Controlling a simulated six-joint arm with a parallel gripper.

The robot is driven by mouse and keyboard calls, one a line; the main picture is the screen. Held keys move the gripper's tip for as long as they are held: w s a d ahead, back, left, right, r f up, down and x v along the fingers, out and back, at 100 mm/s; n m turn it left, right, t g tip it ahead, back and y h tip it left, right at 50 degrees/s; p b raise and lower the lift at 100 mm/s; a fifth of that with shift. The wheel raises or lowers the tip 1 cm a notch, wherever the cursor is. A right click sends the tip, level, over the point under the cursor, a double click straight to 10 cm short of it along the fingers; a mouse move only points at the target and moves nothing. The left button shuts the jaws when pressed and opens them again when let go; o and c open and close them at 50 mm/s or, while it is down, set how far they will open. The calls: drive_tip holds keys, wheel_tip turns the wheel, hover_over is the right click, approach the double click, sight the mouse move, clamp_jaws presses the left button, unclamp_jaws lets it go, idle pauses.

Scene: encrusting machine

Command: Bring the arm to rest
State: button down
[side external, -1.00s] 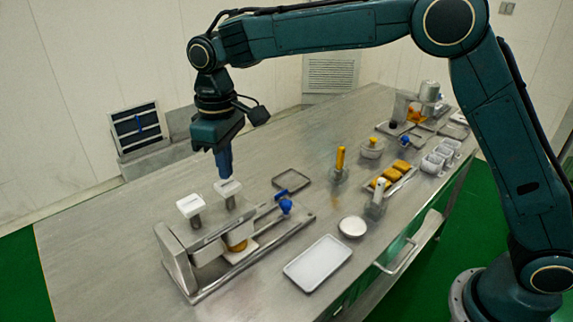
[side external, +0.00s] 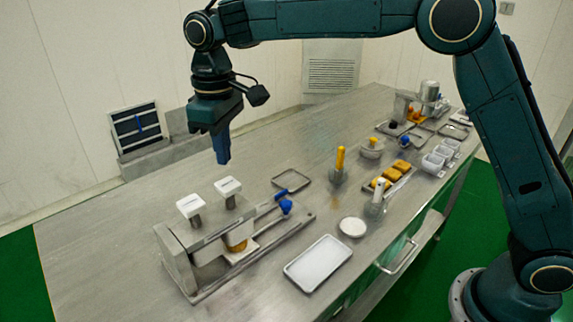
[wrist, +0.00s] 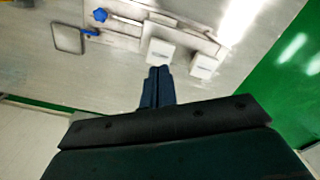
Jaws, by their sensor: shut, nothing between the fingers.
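My gripper (side external: 222,160) is shut and empty, its blue fingers pointing down in the air above the encrusting machine (side external: 205,250). The machine has two white-topped plungers, one on the right (side external: 228,187) and one on the left (side external: 190,206). A clear gap shows between my fingertips and the right plunger's cap. In the wrist view my closed fingers (wrist: 157,72) show at the middle, with the two white caps, one nearer (wrist: 161,52) and one farther right (wrist: 203,66), beyond them. An orange-brown piece (side external: 237,246) sits under the machine's front.
A blue knob (side external: 286,206) stands on the machine's rail. A square frame tray (side external: 291,180), a white tray (side external: 318,263), a round white dish (side external: 352,227) and a yellow-handled tool (side external: 340,160) are on the steel table. The table's left part is clear.

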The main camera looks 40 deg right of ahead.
drive_tip(key=s+d+r+m+t, duration=0.3)
drive_tip(key=s+d+r, duration=0.5)
drive_tip(key=s+d, duration=0.55)
drive_tip(key=s+d+f+m+t, duration=0.1)
drive_tip(key=s+d, duration=0.3)
drive_tip(key=s, duration=0.4)
drive_tip(key=s+d+f+m+t, duration=0.1)
drive_tip(key=s+d+f, duration=0.3)
drive_tip(key=s, duration=0.5)
drive_tip(key=shift+f+m+t, duration=0.15)
drive_tip(key=shift+m+t, duration=0.15)
drive_tip(key=shift+m, duration=0.2)
